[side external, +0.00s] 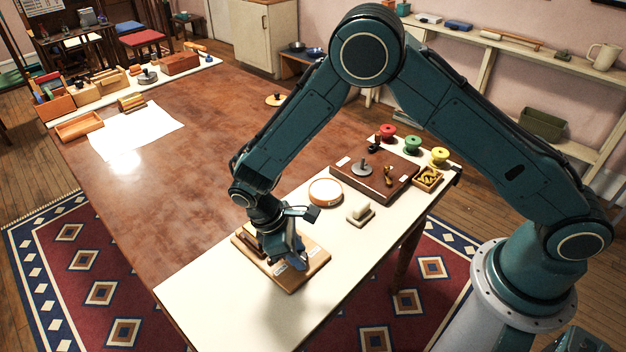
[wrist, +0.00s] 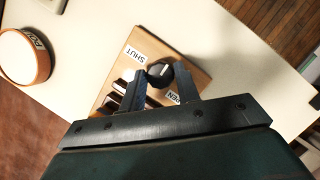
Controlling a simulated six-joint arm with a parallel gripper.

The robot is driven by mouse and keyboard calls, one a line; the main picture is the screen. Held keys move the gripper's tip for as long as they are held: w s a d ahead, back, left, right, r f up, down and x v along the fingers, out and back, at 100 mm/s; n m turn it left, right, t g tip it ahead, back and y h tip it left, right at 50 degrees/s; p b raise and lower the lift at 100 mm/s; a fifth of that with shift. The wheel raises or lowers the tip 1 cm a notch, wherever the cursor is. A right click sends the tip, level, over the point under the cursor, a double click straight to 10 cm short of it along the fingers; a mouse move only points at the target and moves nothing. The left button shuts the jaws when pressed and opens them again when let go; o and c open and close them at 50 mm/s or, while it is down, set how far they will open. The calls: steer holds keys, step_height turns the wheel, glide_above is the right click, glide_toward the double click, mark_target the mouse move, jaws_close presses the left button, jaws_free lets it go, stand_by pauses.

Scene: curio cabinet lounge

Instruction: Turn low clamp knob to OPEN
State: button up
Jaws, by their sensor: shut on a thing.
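The low clamp knob (wrist: 160,75) is round and black with a pale pointer line, on a wooden board (wrist: 187,50). In the wrist view, a SHUT label (wrist: 135,54) lies at its upper left and a label reading OPEN, partly covered (wrist: 174,97), at its lower right. The pointer lies nearer neither label clearly. My gripper (wrist: 160,82) is shut on the knob, one finger on each side. In the side view my gripper (side external: 284,250) is down over the board (side external: 312,262), and hides the knob.
A dark board with knobs and posts (side external: 345,182) stands farther back. The pale table strip in front is clear.

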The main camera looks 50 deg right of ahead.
stand_by(0.3)
steer(key=o, duration=1)
steer(key=shift+r, duration=0.1)
steer(key=v, duration=1.3)
steer(key=shift+w+a+r, duration=0.2)
steer(key=shift+r, duration=0.05)
